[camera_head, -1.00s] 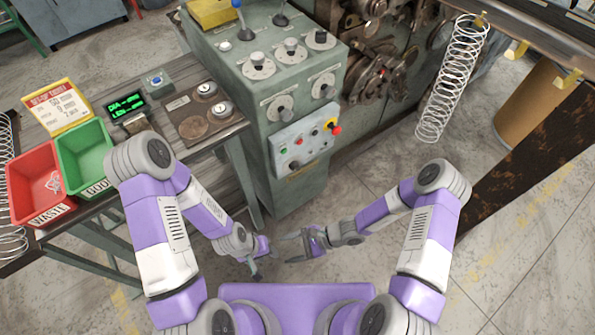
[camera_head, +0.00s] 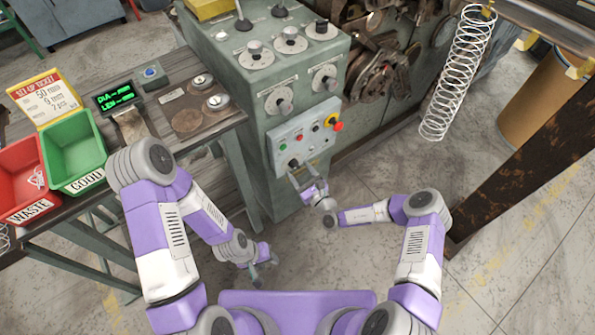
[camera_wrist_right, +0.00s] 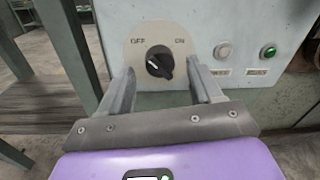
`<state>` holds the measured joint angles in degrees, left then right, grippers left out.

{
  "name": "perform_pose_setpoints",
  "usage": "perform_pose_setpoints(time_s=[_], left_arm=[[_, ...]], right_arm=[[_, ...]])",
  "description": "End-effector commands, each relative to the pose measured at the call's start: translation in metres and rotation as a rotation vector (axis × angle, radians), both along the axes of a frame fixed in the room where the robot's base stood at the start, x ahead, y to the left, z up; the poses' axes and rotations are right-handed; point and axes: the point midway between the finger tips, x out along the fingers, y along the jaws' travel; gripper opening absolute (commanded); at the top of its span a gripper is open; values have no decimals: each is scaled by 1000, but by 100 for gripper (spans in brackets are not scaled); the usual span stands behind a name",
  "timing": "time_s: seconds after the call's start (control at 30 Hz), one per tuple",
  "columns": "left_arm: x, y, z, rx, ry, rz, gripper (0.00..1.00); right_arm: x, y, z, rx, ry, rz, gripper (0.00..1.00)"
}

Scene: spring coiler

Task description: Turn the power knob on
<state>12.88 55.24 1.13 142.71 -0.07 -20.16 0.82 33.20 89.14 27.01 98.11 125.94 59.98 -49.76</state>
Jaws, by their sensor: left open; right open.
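The power knob (camera_wrist_right: 159,62) is a black rotary knob on a pale plate marked OFF at upper left and ON at upper right. Its grip slants from upper left to lower right, with a small white mark on its left part; I cannot be sure which label it points to. In the head view the knob (camera_head: 293,163) sits at the lower left of the grey control panel (camera_head: 306,139). My right gripper (camera_head: 302,172) is open in front of it; in the wrist view its fingers stand apart, below and either side of the knob. My left gripper (camera_head: 262,275) is open, low and empty.
A white button and a green button (camera_wrist_right: 268,52) sit right of the knob. A red knob (camera_head: 337,126) sits at the panel's right. A workbench with a green bin (camera_head: 75,150) and red bin is at left. A hanging spring (camera_head: 460,75) is at right.

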Motion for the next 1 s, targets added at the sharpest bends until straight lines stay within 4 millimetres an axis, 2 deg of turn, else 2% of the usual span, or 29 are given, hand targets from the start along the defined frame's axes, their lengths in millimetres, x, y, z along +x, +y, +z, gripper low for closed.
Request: perform_pose_setpoints(time_s=[0.2,0.47,0.83,1.0], left_arm=[[0,0,-8,0,0,0,43],[0,0,-7,0,0,0,43],[0,0,-7,0,0,0,43],[0,0,-6,0,0,0,43]], right_arm=[[14,10,-1,0,0,1,64],[15,10,0,0,2,2,64],[15,10,0,0,2,2,9],[15,10,0,6,7,2,9]])
